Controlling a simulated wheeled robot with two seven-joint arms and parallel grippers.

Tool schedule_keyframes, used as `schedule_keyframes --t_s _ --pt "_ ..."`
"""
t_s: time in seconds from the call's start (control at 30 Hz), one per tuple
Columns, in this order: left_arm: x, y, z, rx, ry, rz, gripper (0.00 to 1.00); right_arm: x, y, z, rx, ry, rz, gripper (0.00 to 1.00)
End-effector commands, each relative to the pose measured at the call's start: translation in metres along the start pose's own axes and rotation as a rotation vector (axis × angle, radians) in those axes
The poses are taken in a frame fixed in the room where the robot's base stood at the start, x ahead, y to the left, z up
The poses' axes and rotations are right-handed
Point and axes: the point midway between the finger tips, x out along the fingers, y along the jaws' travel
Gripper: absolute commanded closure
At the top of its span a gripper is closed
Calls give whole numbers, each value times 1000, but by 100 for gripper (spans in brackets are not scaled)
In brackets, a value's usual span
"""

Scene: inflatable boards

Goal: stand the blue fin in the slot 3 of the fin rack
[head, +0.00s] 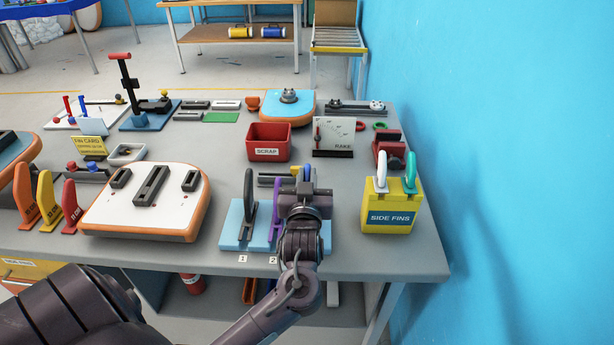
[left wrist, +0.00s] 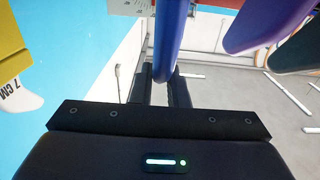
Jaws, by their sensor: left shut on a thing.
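The light-blue fin rack (head: 229,237) stands near the table's front edge, with labels 1 and 2 showing. A black fin (head: 248,200) stands at slot 1 and a purple fin (head: 276,215) at slot 2. My left gripper (head: 306,182) is over the rack's right part, and my arm hides slot 3 and its label. The gripper is shut on the blue fin (left wrist: 168,42), which shows between the fingers in the left wrist view. In the head view only a bit of the blue fin (head: 307,172) shows. Whether its base touches the rack is hidden. My right gripper is not in view.
A yellow side fins box (head: 388,200) with a white and a teal fin stands close on the right. A white board (head: 100,215) lies on the left beside orange, yellow and red fins. A red scrap bin (head: 268,143) and a rake sign (head: 333,136) stand behind.

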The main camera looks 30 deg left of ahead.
Motion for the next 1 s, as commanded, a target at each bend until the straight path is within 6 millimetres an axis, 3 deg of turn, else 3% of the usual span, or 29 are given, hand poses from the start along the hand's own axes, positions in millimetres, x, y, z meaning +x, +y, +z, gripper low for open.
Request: schedule_keyframes --t_s 1.0 --pt "0 0 0 -1 0 0 100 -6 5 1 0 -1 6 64"
